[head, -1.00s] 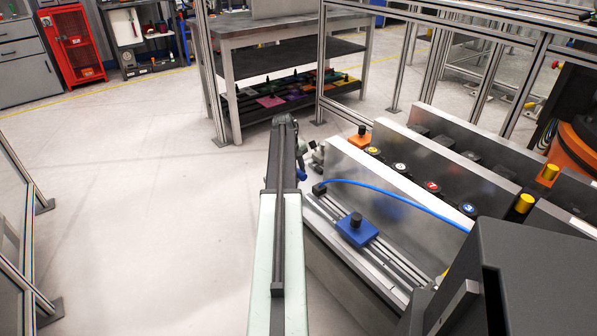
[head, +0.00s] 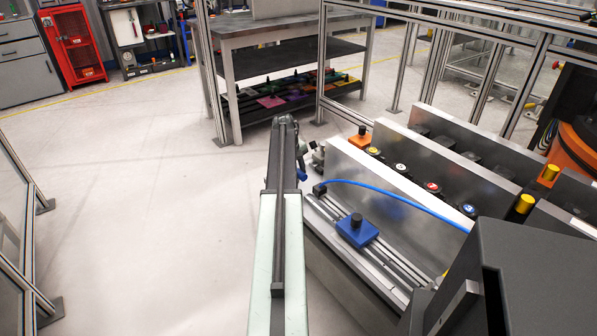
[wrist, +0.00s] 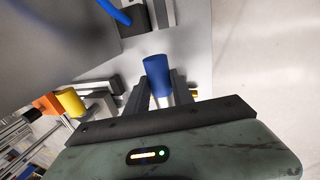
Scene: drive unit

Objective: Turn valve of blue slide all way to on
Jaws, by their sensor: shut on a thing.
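The blue valve knob (wrist: 157,75) is a short blue cylinder between the two dark fingers of my gripper (wrist: 160,85) in the wrist view. My gripper is shut on it. In the head view my arm hides most of the gripper, and only a bit of blue (head: 301,175) shows beside the arm's end. The blue slide (head: 357,231) is a blue block with a black knob on a metal rail. A blue hose (head: 400,200) runs to the rail's far end. The knob's on and off marks cannot be read.
Upright metal plates (head: 375,175) stand right of the rail, with numbered round buttons behind. In the wrist view a yellow knob (wrist: 70,102) and an orange block (wrist: 46,103) are at left. A workbench (head: 270,35) stands beyond. The floor at left is clear.

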